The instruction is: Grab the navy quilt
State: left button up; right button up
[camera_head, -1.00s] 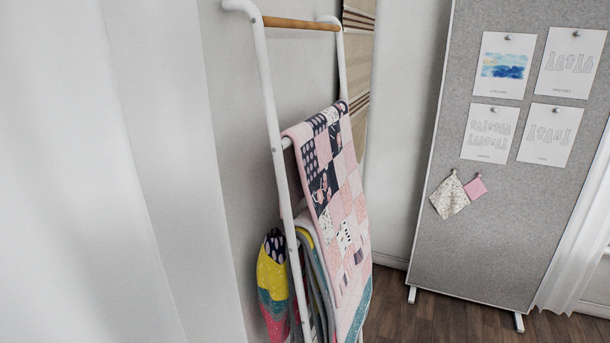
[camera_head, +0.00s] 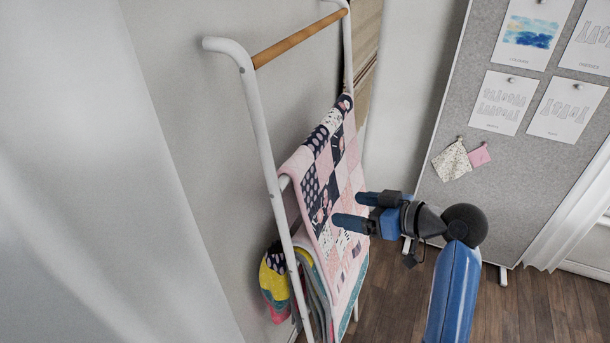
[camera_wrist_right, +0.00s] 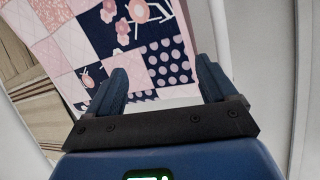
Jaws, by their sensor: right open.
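The quilt (camera_head: 322,172) is a patchwork of pink, white and navy squares. It hangs over a rung of a white leaning rack in the head view, and its patches also fill much of the right wrist view (camera_wrist_right: 160,50). My right gripper (camera_head: 349,210) is open at the quilt's right side, its fingers pointing left towards the cloth. In the right wrist view its two fingers (camera_wrist_right: 162,85) stand apart, with navy dotted and white patches beyond them. I cannot tell whether they touch the cloth. My left gripper is not in view.
The white rack (camera_head: 262,140) with a wooden top bar (camera_head: 300,39) leans by the wall. Other folded textiles (camera_head: 275,276) in yellow, teal and pink hang lower on it. A grey pinboard (camera_head: 500,190) with paper sheets stands at right. Wooden floor (camera_head: 530,310) is open below.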

notch_tip(320, 180, up, 6)
jog(key=s+n+g+p, duration=0.1)
jog(key=n+g+p, duration=0.1)
jog(key=n, duration=0.1)
pick_arm(q)
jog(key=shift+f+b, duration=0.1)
jog(key=shift+b, duration=1.55)
pick_arm(e)
jog(key=x, duration=1)
jog(key=shift+s+a+r, duration=0.2)
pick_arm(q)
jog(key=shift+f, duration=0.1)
pick_arm(e)
jog(key=shift+w+a+f, duration=0.1)
jog(key=shift+a+f, duration=0.05)
jog(key=shift+a, duration=0.05)
pick_arm(q)
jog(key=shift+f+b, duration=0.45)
jog(key=shift+b, duration=0.1)
pick_arm(e)
jog(key=shift+x, duration=1.25)
jog(key=shift+c, duration=0.4)
